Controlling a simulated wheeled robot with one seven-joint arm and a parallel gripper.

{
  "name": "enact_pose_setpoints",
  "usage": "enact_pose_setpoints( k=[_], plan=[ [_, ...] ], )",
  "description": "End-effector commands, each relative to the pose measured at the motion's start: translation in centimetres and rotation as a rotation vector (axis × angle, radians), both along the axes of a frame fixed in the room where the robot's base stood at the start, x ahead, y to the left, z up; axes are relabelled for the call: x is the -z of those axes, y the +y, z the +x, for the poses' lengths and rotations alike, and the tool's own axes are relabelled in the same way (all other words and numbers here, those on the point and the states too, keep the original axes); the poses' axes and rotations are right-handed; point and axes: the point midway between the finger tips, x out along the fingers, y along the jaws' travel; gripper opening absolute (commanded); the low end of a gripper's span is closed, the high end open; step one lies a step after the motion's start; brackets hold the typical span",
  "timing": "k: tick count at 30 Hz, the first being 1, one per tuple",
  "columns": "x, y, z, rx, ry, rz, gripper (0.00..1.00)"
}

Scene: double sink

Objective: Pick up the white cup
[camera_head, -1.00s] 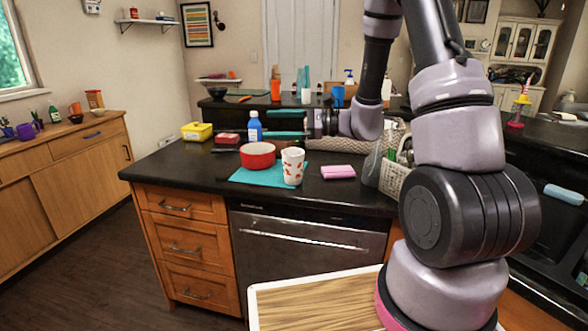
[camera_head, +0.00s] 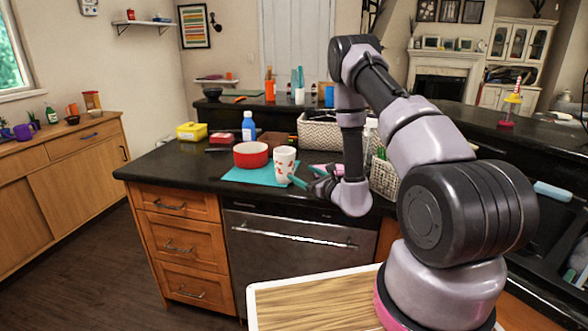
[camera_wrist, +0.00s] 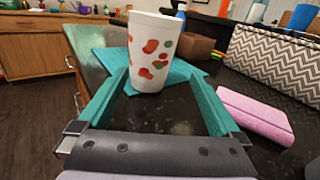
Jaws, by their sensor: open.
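The white cup (camera_head: 284,163) has red and green spots and stands upright on the teal mat (camera_head: 240,175) on the black counter. In the wrist view the cup (camera_wrist: 152,52) stands just ahead of and between my teal fingers. My gripper (camera_head: 302,175) is low over the counter, to the right of the cup in the head view. It is open and empty, and it also shows in the wrist view (camera_wrist: 160,85). I cannot tell whether a fingertip touches the cup.
A red bowl (camera_head: 251,155) stands left of the cup, with a blue bottle (camera_head: 248,128) behind it. A pink folded item (camera_wrist: 256,115) lies right of my gripper. A zigzag-patterned basket (camera_wrist: 272,60) stands beyond it. The counter's front edge is close on the left in the wrist view.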

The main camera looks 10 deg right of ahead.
Motion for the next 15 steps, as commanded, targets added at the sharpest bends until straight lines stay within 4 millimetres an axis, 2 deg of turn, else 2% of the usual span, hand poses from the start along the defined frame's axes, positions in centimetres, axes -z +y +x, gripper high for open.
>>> enact_pose_setpoints(
  k=[3, 10, 15],
  plan=[
    [0.0, 0.9, 1.5, -0.004, -0.002, -0.001, 1.0],
    [0.2, 1.9, 3.2, -0.005, -0.001, -0.001, 1.0],
    [0.5, 3.1, 5.5, -0.004, -0.002, -0.001, 1.0]
  ],
)
